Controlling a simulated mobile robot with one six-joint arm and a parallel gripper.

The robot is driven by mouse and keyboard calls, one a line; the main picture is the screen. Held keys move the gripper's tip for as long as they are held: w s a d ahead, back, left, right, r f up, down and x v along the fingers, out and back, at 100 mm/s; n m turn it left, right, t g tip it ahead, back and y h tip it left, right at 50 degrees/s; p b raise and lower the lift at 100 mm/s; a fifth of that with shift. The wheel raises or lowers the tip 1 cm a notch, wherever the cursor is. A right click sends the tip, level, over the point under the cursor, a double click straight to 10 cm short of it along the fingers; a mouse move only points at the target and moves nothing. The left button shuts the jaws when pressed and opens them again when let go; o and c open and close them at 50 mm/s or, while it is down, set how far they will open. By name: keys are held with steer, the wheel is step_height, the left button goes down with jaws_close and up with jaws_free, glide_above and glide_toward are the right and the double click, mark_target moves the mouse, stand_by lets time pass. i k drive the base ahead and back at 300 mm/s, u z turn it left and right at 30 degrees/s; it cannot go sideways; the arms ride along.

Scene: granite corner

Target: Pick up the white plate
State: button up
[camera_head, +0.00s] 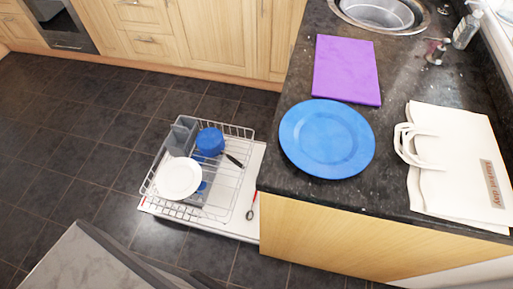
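The white plate (179,178) is in the lower middle of the head view. It is round, with its face turned up toward the camera, and rests in the front left part of a wire dish rack (226,197). It hides part of the rack beneath it. My gripper is not in view, so I cannot tell its state. Nothing is seen touching the plate from above.
A blue pot (210,141) with a dark handle and a grey basket (180,135) are just behind the plate. The dark counter (390,125) right of the rack holds a blue plate (326,138), purple sheet (346,69) and white bag (460,165). Tiled floor (90,150) is clear at left.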

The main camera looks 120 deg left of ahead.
mark_target(181, 177)
steer(key=z, duration=1.05)
steer(key=k, duration=0.2)
steer(key=u, duration=4.6)
steer(key=k, duration=0.3)
steer(key=u, duration=1.8)
